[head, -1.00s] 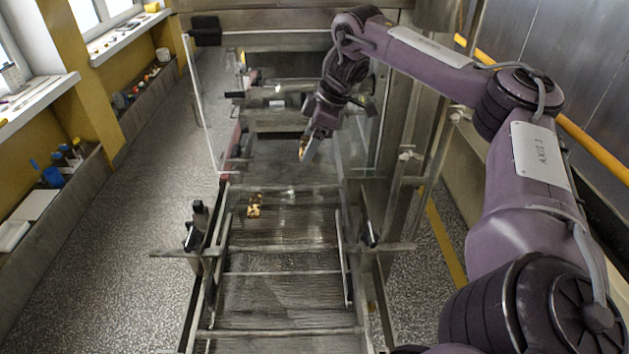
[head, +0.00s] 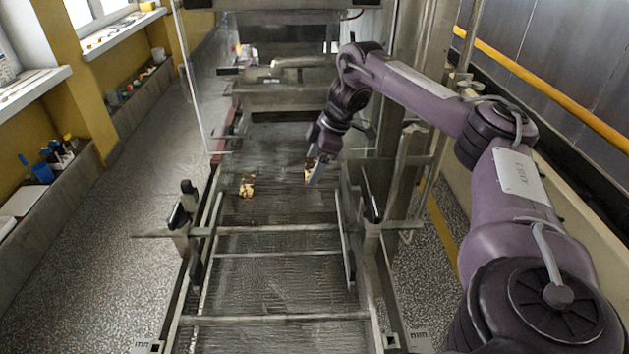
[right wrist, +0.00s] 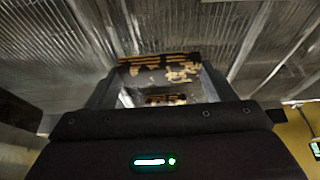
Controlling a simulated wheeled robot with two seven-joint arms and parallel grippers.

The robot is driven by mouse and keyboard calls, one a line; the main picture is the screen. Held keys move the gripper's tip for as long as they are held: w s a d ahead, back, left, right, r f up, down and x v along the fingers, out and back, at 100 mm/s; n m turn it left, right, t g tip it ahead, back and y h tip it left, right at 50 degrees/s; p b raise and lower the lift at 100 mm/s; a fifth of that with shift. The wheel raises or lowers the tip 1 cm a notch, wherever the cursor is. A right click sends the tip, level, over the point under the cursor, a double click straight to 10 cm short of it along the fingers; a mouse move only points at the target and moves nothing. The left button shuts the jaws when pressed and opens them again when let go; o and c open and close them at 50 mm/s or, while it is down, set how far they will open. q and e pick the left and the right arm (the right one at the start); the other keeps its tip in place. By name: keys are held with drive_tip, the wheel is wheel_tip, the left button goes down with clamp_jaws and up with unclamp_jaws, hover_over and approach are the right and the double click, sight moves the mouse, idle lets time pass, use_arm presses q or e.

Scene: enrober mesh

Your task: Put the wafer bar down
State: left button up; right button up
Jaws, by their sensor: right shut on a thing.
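My right gripper (head: 312,172) is shut on a wafer bar (head: 309,170), brown and tan with dark patches, over the mesh belt (head: 270,270). In the right wrist view the bar (right wrist: 158,68) spans the far ends of the grey fingers. I cannot tell whether its underside touches the mesh. A second brown and tan piece (head: 247,187) lies on the mesh to the left of the gripper, apart from it. My left gripper is not in view.
A clear upright panel (head: 195,80) stands at the belt's far left. Metal rails with dark-knobbed posts (head: 185,205) flank the belt, and crossbars (head: 275,319) span it. The belt between the two bars looks clear. A window sill with small items runs along the left wall.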

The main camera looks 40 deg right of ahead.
drive_tip(key=shift+f, duration=1.9)
drive_tip(key=shift+f, duration=0.1)
drive_tip(key=o, duration=0.8)
drive_tip(key=shift+c, duration=0.2)
